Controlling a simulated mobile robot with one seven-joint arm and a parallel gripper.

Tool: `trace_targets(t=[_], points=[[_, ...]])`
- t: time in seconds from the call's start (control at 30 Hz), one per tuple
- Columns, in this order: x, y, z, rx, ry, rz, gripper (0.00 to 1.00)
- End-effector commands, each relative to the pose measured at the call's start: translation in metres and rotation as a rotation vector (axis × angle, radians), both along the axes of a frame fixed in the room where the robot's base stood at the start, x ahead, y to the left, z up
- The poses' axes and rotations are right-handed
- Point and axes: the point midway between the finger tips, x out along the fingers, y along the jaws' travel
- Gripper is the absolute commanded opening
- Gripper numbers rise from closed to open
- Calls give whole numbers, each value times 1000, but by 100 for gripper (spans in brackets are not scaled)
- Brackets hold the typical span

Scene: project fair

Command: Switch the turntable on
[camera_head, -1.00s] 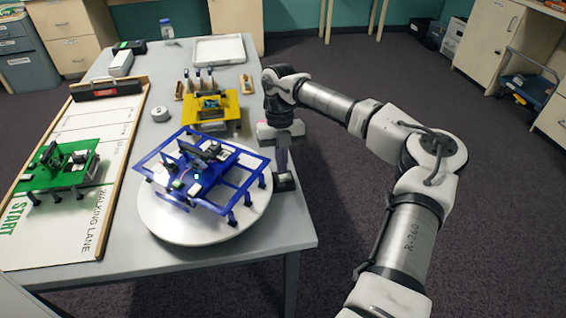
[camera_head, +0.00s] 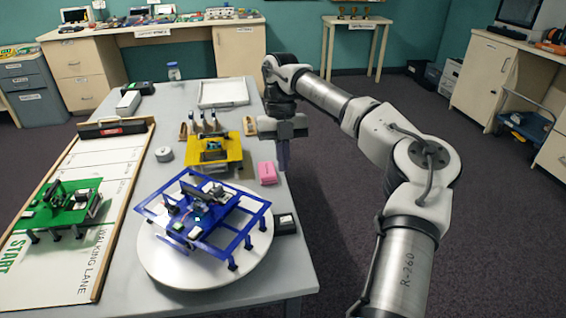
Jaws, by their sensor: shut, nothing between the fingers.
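The turntable is a round white disc (camera_head: 165,262) near the front of the grey table. A blue legged walker (camera_head: 240,232) stands on it. A small black box (camera_head: 286,224) with a pale patch on top sits at the disc's right edge; its switch position is too small to read. My gripper (camera_head: 283,166) points down above the table's right edge, behind and above the box and apart from it. Its fingers are shut and empty.
A pink block (camera_head: 267,173) lies just left of my gripper. A yellow walker (camera_head: 213,150) stands behind the turntable. A green walker (camera_head: 60,208) stands on the walking lane board (camera_head: 85,170) at left. A white tray (camera_head: 224,93) lies at the back.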

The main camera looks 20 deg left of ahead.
Motion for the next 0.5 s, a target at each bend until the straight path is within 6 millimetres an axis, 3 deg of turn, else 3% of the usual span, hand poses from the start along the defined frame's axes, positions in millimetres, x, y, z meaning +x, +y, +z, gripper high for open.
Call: trace_targets(t=[0.5], points=[[1,1,2,-56,-42,0,0]])
